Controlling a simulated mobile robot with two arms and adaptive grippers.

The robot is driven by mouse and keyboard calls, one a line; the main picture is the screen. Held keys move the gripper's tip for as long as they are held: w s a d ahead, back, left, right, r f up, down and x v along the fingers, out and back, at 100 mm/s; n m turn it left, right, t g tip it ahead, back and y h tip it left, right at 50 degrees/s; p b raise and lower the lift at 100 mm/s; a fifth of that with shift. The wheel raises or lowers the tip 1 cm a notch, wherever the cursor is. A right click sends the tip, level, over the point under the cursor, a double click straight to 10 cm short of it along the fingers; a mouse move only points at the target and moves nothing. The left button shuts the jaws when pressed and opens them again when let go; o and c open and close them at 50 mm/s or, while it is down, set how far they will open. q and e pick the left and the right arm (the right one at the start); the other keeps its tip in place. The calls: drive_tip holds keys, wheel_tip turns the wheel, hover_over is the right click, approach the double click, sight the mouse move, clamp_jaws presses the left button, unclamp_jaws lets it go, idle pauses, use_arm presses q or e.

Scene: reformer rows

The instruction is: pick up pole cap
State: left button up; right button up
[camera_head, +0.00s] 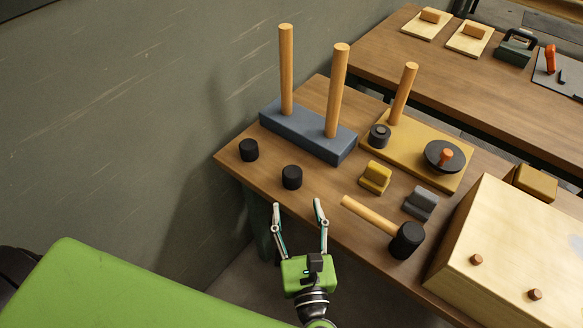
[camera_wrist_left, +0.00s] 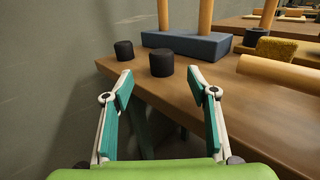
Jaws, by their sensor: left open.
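Two black cylindrical pole caps stand on the wooden table near its left edge. One pole cap (camera_head: 249,150) is farther left; the other pole cap (camera_head: 292,177) is nearer my gripper. In the left wrist view they show as a far cap (camera_wrist_left: 124,50) and a nearer cap (camera_wrist_left: 161,63). My left gripper (camera_head: 297,204) is open and empty, just short of the table's near edge, with its fingers pointing toward the nearer cap. In the wrist view the nearer cap appears between and beyond the fingertips (camera_wrist_left: 163,88). My right gripper is not in view.
A blue block with two wooden poles (camera_head: 308,132) stands behind the caps. A mallet (camera_head: 404,240) lies to the right, beside yellow (camera_head: 376,177) and grey (camera_head: 421,203) blocks. A yellow base (camera_head: 410,152) with a pole is behind. A wooden box (camera_head: 505,250) sits far right.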

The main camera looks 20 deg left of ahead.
sight(293, 180)
use_arm(q)
drive_tip(key=x, duration=0.3)
drive_tip(key=shift+w+r+p, duration=0.25)
drive_tip(key=shift+r+p, duration=0.05)
drive_tip(key=shift+p, duration=0.1)
drive_tip(key=shift+x, duration=1.05)
drive_tip(key=shift+w+a+f, duration=0.2)
drive_tip(key=shift+w+a+r+p, duration=0.15)
drive_tip(key=shift+w+r+p, duration=0.05)
drive_tip(key=shift+w+p, duration=0.25)
drive_tip(key=shift+w+a+r+p, duration=0.15)
drive_tip(key=shift+w+r+p, duration=0.05)
drive_tip(key=shift+w+p, duration=0.25)
drive_tip(key=x, duration=0.2)
drive_tip(key=shift+w+a+f+p, duration=0.1)
drive_tip(key=shift+w+p, duration=0.15)
drive_tip(key=shift+p, duration=0.1)
drive_tip(key=shift+w+a+f, duration=0.15)
drive_tip(key=shift+w, duration=0.2)
drive_tip(key=c, duration=1.2)
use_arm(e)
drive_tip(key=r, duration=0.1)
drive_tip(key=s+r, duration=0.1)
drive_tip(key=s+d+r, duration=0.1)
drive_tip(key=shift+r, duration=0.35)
